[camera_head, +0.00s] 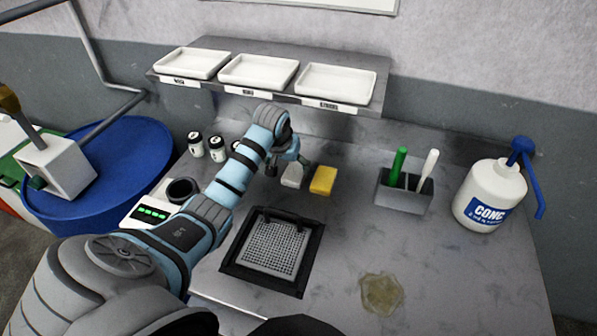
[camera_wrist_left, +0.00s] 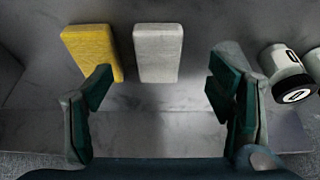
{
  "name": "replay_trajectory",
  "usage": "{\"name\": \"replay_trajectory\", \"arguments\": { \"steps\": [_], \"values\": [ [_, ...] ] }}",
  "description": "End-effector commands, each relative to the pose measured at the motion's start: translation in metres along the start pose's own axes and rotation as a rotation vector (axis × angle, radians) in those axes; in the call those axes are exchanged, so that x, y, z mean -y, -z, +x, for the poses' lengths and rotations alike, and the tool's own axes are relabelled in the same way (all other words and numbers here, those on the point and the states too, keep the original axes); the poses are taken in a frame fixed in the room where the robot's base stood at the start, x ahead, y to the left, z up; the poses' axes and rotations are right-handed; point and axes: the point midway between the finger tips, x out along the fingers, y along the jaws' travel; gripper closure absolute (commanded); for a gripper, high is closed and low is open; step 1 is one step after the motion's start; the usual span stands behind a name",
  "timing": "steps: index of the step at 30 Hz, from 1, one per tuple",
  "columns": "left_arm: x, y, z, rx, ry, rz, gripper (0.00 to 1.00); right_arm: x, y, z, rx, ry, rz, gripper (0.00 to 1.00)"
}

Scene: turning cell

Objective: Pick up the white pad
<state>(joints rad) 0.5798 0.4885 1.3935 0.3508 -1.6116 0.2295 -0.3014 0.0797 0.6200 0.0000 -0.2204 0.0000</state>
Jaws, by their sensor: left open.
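The white pad (camera_head: 292,175) lies on the metal bench, beside the yellow pad (camera_head: 323,180). In the left wrist view the white pad (camera_wrist_left: 158,52) is a light grey-white block, with the yellow pad (camera_wrist_left: 92,53) to its left and a narrow gap between them. My left gripper (camera_head: 287,166) is at the white pad and partly covers it in the head view. In the left wrist view my left gripper (camera_wrist_left: 160,86) is open and empty, its fingers spread wider than the white pad, which lies just beyond the fingertips. My right gripper is not in view.
Small jars (camera_head: 217,148) stand left of the gripper; one jar (camera_wrist_left: 285,72) is close to the right finger in the wrist view. A shelf (camera_head: 262,93) with white trays overhangs behind. A grey holder (camera_head: 403,192), white bottle (camera_head: 490,195) and gridded tray (camera_head: 272,250) stand around.

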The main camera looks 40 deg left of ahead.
Motion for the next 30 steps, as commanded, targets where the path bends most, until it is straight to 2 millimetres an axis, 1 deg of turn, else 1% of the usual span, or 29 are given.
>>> {"name": "replay_trajectory", "arguments": {
  "steps": [1,4,10,13,18,26,28,29,30],
  "values": [
    [0.000,-0.001,0.010,0.001,0.000,-0.001,0.25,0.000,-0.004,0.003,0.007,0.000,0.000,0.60],
    [-0.001,0.000,0.023,0.001,-0.001,-0.001,0.25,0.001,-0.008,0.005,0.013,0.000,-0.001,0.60],
    [-0.004,0.003,0.062,0.002,0.000,0.002,0.25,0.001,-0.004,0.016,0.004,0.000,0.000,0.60],
    [-0.005,0.004,0.070,-0.001,0.000,0.003,0.25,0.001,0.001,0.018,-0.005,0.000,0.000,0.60],
    [-0.004,0.005,0.069,-0.002,0.000,0.004,0.25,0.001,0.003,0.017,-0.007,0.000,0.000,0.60],
    [-0.004,0.005,0.069,-0.002,0.000,0.003,0.67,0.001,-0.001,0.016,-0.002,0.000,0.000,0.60],
    [-0.004,0.005,0.069,-0.001,0.000,0.003,0.68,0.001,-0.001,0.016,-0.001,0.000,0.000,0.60],
    [-0.004,0.005,0.069,-0.001,0.000,0.003,0.71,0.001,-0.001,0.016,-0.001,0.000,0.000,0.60],
    [-0.004,0.005,0.069,-0.001,0.000,0.003,0.71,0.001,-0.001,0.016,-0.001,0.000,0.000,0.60]
  ]
}}
